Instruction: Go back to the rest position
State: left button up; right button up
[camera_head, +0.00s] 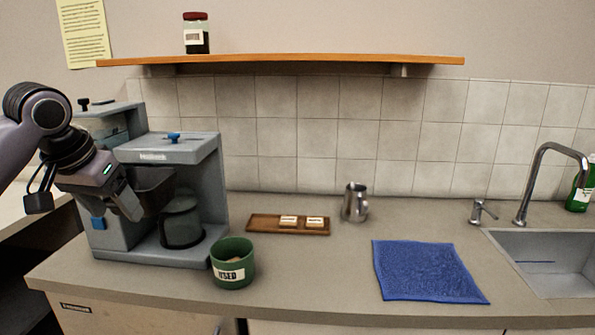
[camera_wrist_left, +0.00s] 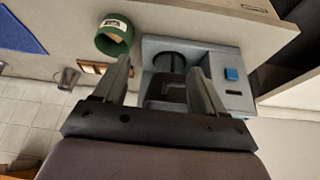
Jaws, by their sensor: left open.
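My left gripper (camera_head: 128,205) is in front of the grey-blue coffee machine (camera_head: 175,152), at the height of its dark filter basket (camera_head: 152,186). In the left wrist view the two fingers (camera_wrist_left: 164,88) stand apart, with the machine and a dark handle-like part showing between them. I cannot tell in the head view whether a finger touches the basket. A dark glass pot (camera_head: 181,222) stands on the machine's base under the basket. My right gripper is not in view.
A green pot labelled USED (camera_head: 232,264) stands right of the machine. Behind it are a wooden tray (camera_head: 262,224) and a metal jug (camera_head: 355,203). A blue cloth (camera_head: 428,270) lies left of the sink (camera_head: 548,262). A shelf (camera_head: 290,60) holds a jar (camera_head: 196,34). The counter's middle is clear.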

pick_arm(q)
jog(key=s+d+f+m+t+h, duration=0.1)
jog(key=d+f, duration=0.3)
jog(key=f, duration=0.6)
jog(key=s+d+f+t+h, duration=0.1)
jog(key=d+f, duration=0.3)
jog(key=f, duration=0.6)
jog(key=s+d+f+m+h, duration=0.1)
jog(key=d+f, duration=0.4)
jog(key=f, duration=0.5)
jog(key=s+f+t, duration=0.1)
jog(key=s+f, duration=0.3)
jog(key=s, duration=0.3)
jog(key=s+a+f+t+y, duration=0.1)
jog(key=s+f, duration=0.3)
jog(key=s, duration=0.4)
jog(key=s+f+n+t, duration=0.1)
jog(key=s+f, duration=0.3)
jog(key=s, duration=0.4)
jog(key=shift+a+f+t+y, duration=0.3)
jog(key=shift+a, duration=0.1)
jog(key=shift+c, duration=0.3)
